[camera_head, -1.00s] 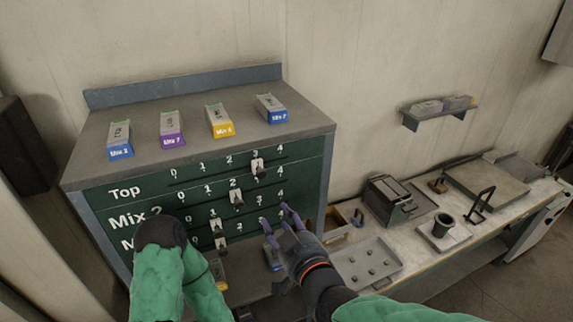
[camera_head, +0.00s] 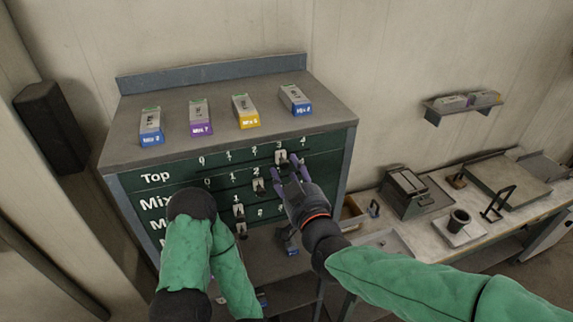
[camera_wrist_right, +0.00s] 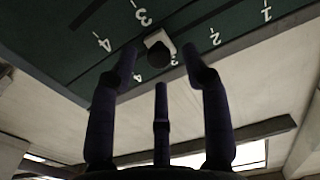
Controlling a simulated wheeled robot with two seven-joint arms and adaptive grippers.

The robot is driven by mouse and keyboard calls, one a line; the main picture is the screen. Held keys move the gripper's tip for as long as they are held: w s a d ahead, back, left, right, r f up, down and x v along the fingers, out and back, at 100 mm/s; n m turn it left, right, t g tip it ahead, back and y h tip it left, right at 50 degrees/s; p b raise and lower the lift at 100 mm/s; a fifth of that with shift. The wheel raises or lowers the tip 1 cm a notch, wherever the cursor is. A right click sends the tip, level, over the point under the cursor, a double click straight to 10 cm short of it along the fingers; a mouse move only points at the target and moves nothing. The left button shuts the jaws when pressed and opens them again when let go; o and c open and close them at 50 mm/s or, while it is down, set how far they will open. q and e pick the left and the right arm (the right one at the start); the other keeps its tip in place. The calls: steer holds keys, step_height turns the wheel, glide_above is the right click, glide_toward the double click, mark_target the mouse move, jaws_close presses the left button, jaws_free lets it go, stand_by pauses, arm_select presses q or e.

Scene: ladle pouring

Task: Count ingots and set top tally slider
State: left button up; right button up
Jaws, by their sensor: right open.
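Several labelled ingots stand in a row on the cabinet top (camera_head: 215,100) in the head view: a blue-ended one (camera_head: 151,127), a purple-ended one (camera_head: 200,118), a yellow-ended one (camera_head: 246,111) and another blue-ended one (camera_head: 295,100). The Top row's tally slider (camera_head: 281,157) is at about the 3 mark. My right gripper (camera_head: 290,166) is open just in front of the cabinet face, close to that slider. In the right wrist view the slider's dark knob (camera_wrist_right: 162,55) lies between the spread fingers; contact is not clear. My left gripper is not in view.
Lower rows have their own sliders, one (camera_head: 258,184) near 2 in the second row. My left arm covers part of the lower rows. A bench (camera_head: 410,235) with a dark box (camera_head: 405,193) and a cup (camera_head: 459,219) stands to the right.

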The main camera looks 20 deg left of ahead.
steer(key=shift+x, duration=1.05)
